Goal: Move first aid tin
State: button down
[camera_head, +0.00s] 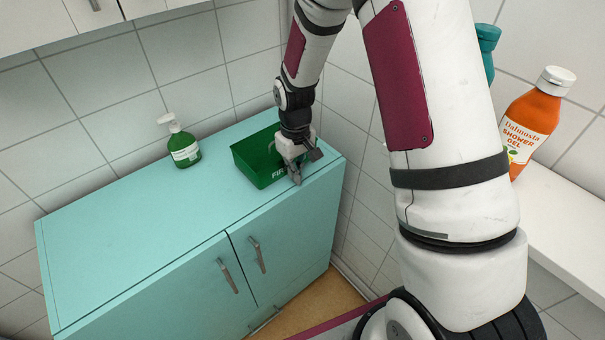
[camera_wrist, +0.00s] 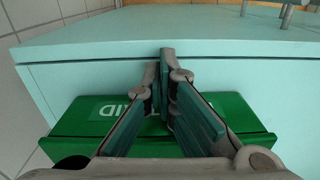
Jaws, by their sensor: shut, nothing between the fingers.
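The first aid tin (camera_head: 258,168) is a dark green box with white lettering. It sits near the right end of the turquoise cabinet top. My gripper (camera_head: 297,174) points down at the tin's right front part, covering some of it in the head view. In the wrist view, the tin (camera_wrist: 75,128) lies below and behind the fingers, with its lettering partly hidden. My gripper (camera_wrist: 164,62) is shut and empty there, its fingertips together. I cannot tell whether the fingers touch the tin.
The turquoise cabinet (camera_head: 130,240) has a clear top left and in front of a green pump bottle (camera_head: 184,148). Tiled walls stand behind and to the right. An orange shower gel bottle (camera_head: 530,120) stands on a white ledge (camera_head: 565,215) at right.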

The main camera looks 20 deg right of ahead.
aim_at(264, 135)
jog(key=shift+w+a, duration=0.1)
jog(key=shift+w, duration=0.15)
jog(key=w+a+b, duration=0.1)
jog(key=w+b, duration=0.1)
jog(key=w, duration=0.2)
jog(key=w+a+b, duration=0.1)
jog(key=w+b, duration=0.2)
jog(key=w, duration=0.2)
jog(key=w+a+b, duration=0.2)
jog(key=w+b, duration=0.1)
jog(key=w, duration=0.1)
jog(key=shift+w+f, duration=0.15)
jog(key=shift+w+a, duration=0.1)
jog(key=shift+w, duration=0.2)
jog(key=shift+s, duration=0.1)
